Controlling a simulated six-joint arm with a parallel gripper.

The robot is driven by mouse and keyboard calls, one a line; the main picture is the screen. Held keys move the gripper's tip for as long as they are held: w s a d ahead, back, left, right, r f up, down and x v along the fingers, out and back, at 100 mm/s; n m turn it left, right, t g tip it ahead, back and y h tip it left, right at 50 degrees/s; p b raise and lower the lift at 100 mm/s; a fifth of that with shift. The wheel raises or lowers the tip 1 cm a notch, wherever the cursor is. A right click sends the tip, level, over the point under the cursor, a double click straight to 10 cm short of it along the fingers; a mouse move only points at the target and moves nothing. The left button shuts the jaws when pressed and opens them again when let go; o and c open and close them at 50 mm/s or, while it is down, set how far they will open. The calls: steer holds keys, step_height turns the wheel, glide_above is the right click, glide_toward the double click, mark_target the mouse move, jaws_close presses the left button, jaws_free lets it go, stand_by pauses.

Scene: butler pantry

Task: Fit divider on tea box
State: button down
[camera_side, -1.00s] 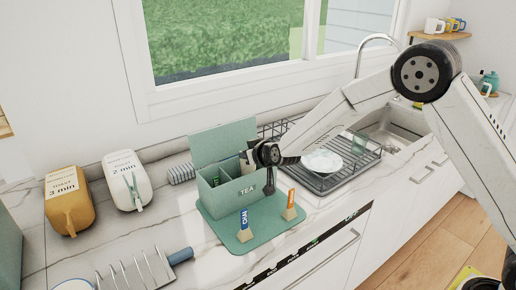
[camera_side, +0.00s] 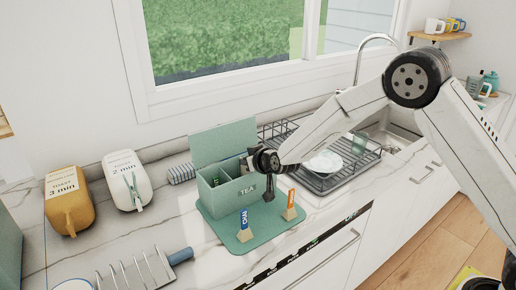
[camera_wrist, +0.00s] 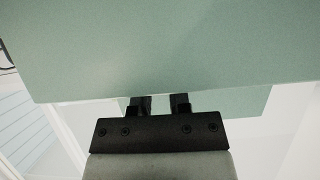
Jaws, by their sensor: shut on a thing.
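The green tea box (camera_side: 222,201) stands on a green mat with its lid raised at the back. Dark green contents show in its left part. My gripper (camera_side: 247,163) is at the right end of the box, its fingers over the rim. It is shut on a thin pale piece, apparently the divider, mostly hidden by the gripper and box; how deep it sits cannot be told. In the wrist view the gripper fingers (camera_wrist: 160,104) reach behind the edge of a broad green panel, apparently the tea box wall (camera_wrist: 160,50). Their tips and the held piece are hidden there.
The mat (camera_side: 246,244) carries a blue tag (camera_side: 244,219) and an orange tag (camera_side: 291,198) on small stands in front. A dish rack (camera_side: 338,181) with a plate is close on the right.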

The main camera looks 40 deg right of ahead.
steer(key=shift+f, duration=0.5)
stand_by(0.9)
jaws_free()
steer(key=shift+r, duration=0.1)
stand_by(0.4)
steer(key=shift+r, duration=3.4)
steer(key=s+d+f+g, duration=0.1)
steer(key=s+d+g, duration=0.1)
steer(key=s, duration=0.9)
steer(key=s+d+f+g, duration=0.2)
steer(key=s+d+g, duration=0.1)
steer(key=s, duration=0.8)
steer(key=s+d+f+g, duration=0.2)
steer(key=s+d+g, duration=0.1)
steer(key=s, duration=0.9)
steer(key=shift+s+f+g, duration=0.1)
steer(key=shift+g, duration=0.8)
